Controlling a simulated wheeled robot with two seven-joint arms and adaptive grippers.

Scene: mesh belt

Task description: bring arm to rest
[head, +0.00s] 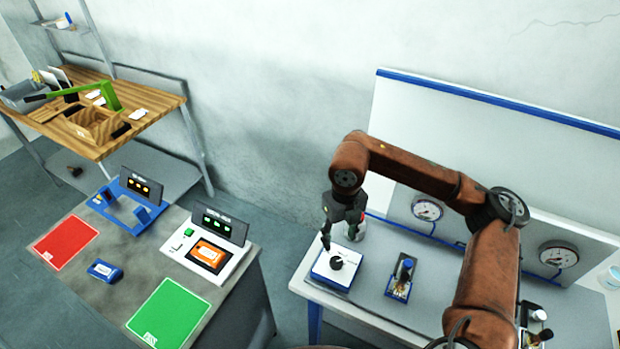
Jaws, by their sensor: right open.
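My right arm (425,172), rust-brown, comes in from the lower right, rises, bends at the elbow and reaches left over the white bench. My right gripper (340,238), dark grey, points down at its end with its fingers apart. It is just above and behind a white and blue box with a black knob (337,262). I see nothing between the fingers; whether a fingertip touches the box I cannot tell. My left gripper is not in view.
The white bench (375,314) carries a small blue-based device (402,278) and gauges (427,209) on a back panel. Left, a grey table (128,262) holds red (66,242) and green (168,313) mats, a blue device (105,271) and display stands. A wooden workbench (150,98) stands behind.

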